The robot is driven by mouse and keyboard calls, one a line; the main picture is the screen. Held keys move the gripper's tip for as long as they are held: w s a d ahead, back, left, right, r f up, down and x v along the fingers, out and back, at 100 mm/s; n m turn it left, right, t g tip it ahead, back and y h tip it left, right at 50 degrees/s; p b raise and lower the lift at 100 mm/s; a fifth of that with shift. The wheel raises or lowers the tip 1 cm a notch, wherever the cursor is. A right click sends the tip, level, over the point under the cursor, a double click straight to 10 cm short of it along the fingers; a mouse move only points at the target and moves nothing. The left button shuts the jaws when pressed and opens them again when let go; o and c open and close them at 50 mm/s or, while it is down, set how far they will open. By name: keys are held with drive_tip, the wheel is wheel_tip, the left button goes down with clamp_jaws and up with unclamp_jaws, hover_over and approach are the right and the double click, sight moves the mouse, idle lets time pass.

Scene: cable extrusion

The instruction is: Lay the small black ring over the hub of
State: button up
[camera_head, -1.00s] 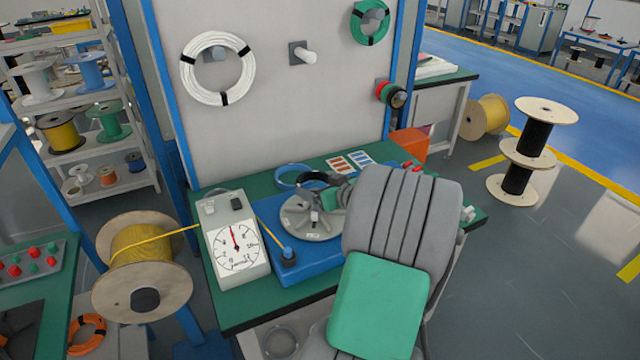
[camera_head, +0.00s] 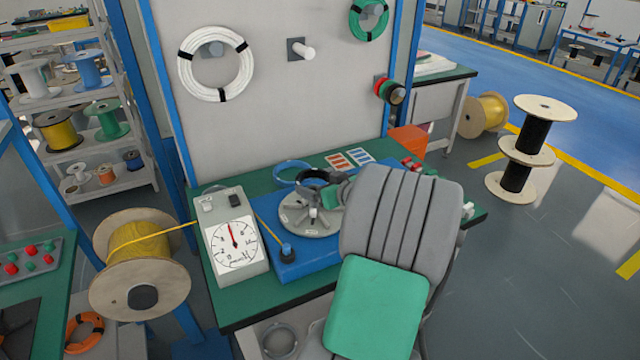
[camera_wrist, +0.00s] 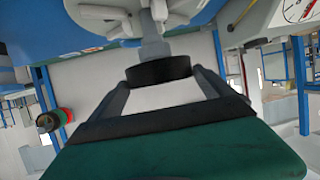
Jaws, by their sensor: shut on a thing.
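The small black ring (camera_head: 311,175) shows above the back part of the grey winding wheel (camera_head: 297,226) in the head view. In the wrist view the black ring (camera_wrist: 158,72) lies between the two fingers of my gripper (camera_wrist: 161,84), which is shut on it. The wheel's hub (camera_head: 313,213) stands up at the wheel's middle, in front of the ring in the head picture. In the wrist view a grey post (camera_wrist: 155,47) lines up beyond the ring, and the ring hides part of it. My grey wrist hides the wheel's right side in the head view.
The wheel sits on a blue base (camera_head: 290,268) on a green bench (camera_head: 232,310). A white dial gauge (camera_head: 235,245) stands left of it. A blue coil (camera_head: 291,172) lies behind. A back panel (camera_head: 270,110) holds a white cable coil (camera_head: 216,63) and a peg.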

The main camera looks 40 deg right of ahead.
drive_tip(key=shift+f+b, duration=2.9)
drive_tip(key=shift+b, duration=0.1)
drive_tip(key=shift+f+b, duration=0.5)
drive_tip(key=shift+b, duration=0.2)
drive_tip(key=o, duration=1.2)
drive_tip(key=shift+r, duration=0.1)
wheel_tip(320, 180, up, 8)
drive_tip(key=p, duration=0.4)
